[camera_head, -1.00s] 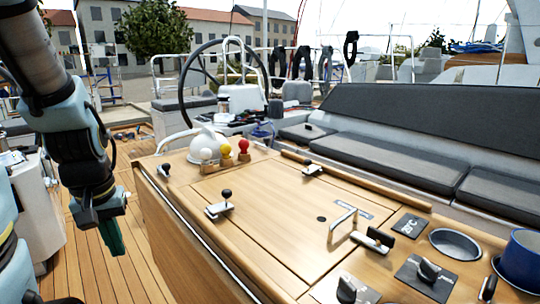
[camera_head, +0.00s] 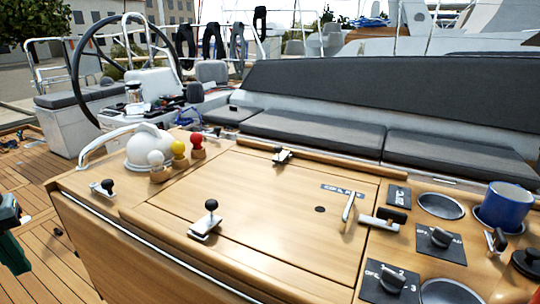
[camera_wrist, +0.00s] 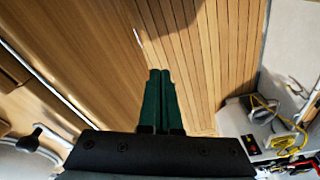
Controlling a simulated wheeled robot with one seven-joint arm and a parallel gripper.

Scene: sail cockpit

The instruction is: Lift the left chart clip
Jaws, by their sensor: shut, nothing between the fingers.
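Several metal clips with black knobs stand on the wooden cockpit table (camera_head: 265,235). One clip (camera_head: 205,226) sits at the near-left edge of the labelled lid. A smaller clip (camera_head: 103,188) sits farther left by the rim, and another clip (camera_head: 282,155) is at the lid's far edge. I cannot tell for certain which is the left chart clip. My gripper (camera_head: 12,252) is at the left edge of the head view, over the deck and apart from all the clips. Its green fingers (camera_wrist: 159,85) are together and empty in the wrist view, pointing toward the deck planks.
A white dome (camera_head: 148,147) and white, yellow and red knobs (camera_head: 178,149) stand at the table's far left. A bar handle (camera_head: 348,207), switch panels and a blue mug (camera_head: 504,205) are at the right. The steering wheel (camera_head: 80,75) is behind. Deck (camera_head: 50,235) at left is clear.

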